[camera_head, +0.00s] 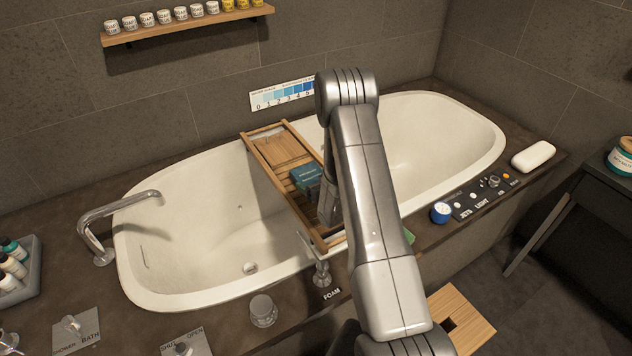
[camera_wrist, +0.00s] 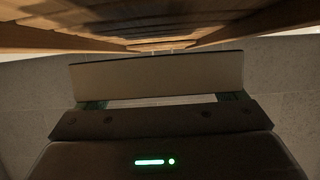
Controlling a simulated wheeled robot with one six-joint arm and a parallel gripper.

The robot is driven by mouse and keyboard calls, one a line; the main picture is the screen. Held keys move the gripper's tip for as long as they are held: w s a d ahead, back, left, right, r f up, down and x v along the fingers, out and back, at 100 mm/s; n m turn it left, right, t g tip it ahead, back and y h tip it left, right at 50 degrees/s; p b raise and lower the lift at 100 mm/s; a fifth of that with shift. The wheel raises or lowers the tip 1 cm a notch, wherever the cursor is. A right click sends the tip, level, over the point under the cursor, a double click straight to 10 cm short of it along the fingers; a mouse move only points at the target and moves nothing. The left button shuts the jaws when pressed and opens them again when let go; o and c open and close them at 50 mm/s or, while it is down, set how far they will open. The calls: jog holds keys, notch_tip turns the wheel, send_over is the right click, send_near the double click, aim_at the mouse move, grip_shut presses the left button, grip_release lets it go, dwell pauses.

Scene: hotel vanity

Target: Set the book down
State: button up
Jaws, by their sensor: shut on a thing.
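A small teal book (camera_head: 306,175) shows in the head view over the middle of the wooden bath tray (camera_head: 258,153). My gripper (camera_head: 322,193) is close against its right side, partly hidden behind my arm. In the wrist view a pale slab with dark edges, apparently the book (camera_wrist: 157,76), lies across the front of my gripper (camera_wrist: 160,102), which is shut on it. Wooden slats of the tray (camera_wrist: 60,38) show along the top of that view. I cannot tell whether the book touches the tray.
The tray spans a white bathtub (camera_head: 190,210). A tap (camera_head: 115,215) stands at the left rim and a foam spout (camera_head: 320,265) at the front rim. A wooden stool (camera_head: 465,310) stands below.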

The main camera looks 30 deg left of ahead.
jog(key=shift+f+b, duration=0.35)
jog(key=shift+b, duration=0.05)
jog(key=shift+f+b, duration=0.25)
jog(key=shift+b, duration=0.25)
jog(key=o, duration=0.9)
jog(key=shift+s, duration=0.1)
jog(key=shift+r+p, duration=0.4)
jog(key=shift+p, duration=0.35)
jog(key=v, duration=1.2)
jog(key=shift+r, duration=0.2)
